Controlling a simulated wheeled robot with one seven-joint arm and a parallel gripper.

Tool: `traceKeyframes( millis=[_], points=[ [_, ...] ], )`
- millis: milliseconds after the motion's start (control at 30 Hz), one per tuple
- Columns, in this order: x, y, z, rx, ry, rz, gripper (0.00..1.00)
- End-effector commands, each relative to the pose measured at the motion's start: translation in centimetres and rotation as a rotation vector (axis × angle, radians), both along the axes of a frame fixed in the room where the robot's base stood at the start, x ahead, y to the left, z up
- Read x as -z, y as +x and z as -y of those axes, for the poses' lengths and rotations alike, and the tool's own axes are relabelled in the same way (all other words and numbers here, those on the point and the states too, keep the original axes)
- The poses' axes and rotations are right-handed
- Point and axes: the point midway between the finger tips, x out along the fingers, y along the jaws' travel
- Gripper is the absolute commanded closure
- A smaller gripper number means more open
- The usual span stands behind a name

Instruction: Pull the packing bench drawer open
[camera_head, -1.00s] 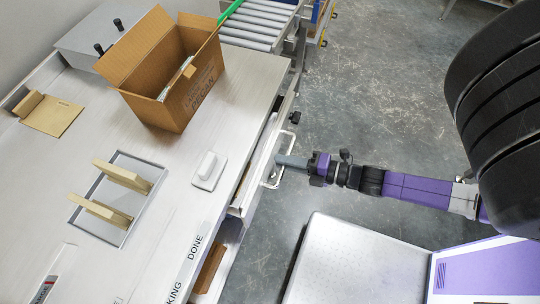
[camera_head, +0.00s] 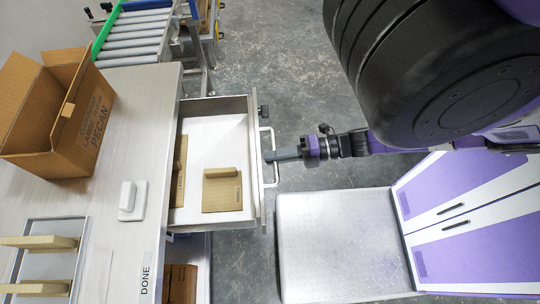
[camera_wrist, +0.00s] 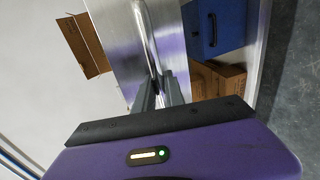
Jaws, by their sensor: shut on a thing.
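The packing bench drawer (camera_head: 258,205) is pulled out to the right of the bench in the head view, with its inside showing. A thin metal bar handle (camera_head: 275,172) stands on its front. My gripper (camera_head: 270,156) is shut on this handle. In the wrist view the fingers (camera_wrist: 160,92) close around the handle bar (camera_wrist: 145,40), which runs up along the drawer front (camera_wrist: 115,45). Inside the drawer lie brown cardboard pieces (camera_head: 222,195), also partly seen in the wrist view (camera_wrist: 80,45).
The bench top (camera_head: 150,90) holds an open carton (camera_head: 60,120), a white block on a plate (camera_head: 131,201) and a tray with wooden pieces (camera_head: 75,240). A roller conveyor (camera_head: 135,38) is behind. Brown boxes (camera_head: 180,283) sit under the bench. Grey floor lies right of the drawer.

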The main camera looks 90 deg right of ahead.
Motion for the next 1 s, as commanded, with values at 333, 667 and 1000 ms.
traceKeyframes(
  millis=[333, 667, 1000],
  points=[
    [0.2, -0.2, 0.1, 0.003, -0.001, -0.005, 1.00],
    [0.1, -0.1, 0.1, 0.001, 0.000, -0.002, 0.64],
    [-0.2, -2.3, 0.2, 0.003, -0.001, -0.005, 0.64]
  ],
)
